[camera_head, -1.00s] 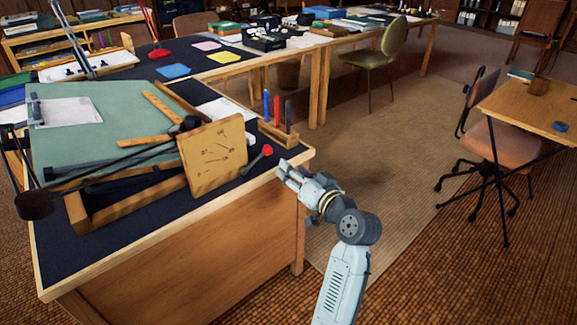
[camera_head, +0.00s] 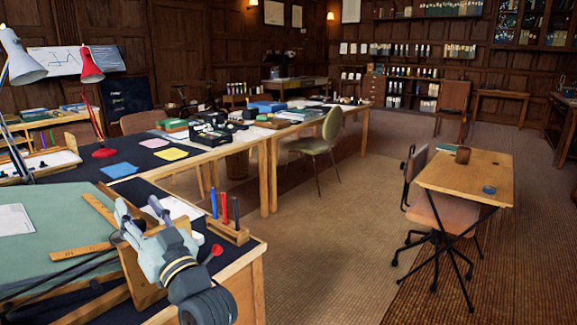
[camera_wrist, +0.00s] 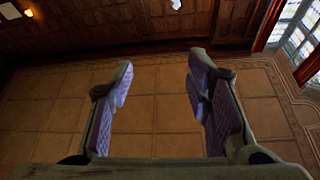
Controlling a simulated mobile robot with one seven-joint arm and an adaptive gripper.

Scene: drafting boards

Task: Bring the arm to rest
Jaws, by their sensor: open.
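My gripper (camera_head: 140,217) is raised in front of the near desk in the head view, at the lower left. It hides part of a wooden panel (camera_head: 139,277) and the edge of the green drafting board (camera_head: 60,225) behind it. In the wrist view my gripper (camera_wrist: 155,90) has its two fingers spread apart with nothing between them. Beyond the fingers that view shows a panelled surface and a window, with no desk objects close by.
A wooden rack with coloured markers (camera_head: 228,230) stands at the near desk's right corner, close to my arm. A red lamp (camera_head: 93,85) stands farther back. The carpeted floor (camera_head: 320,240) is open between the desks and the small table (camera_head: 465,178).

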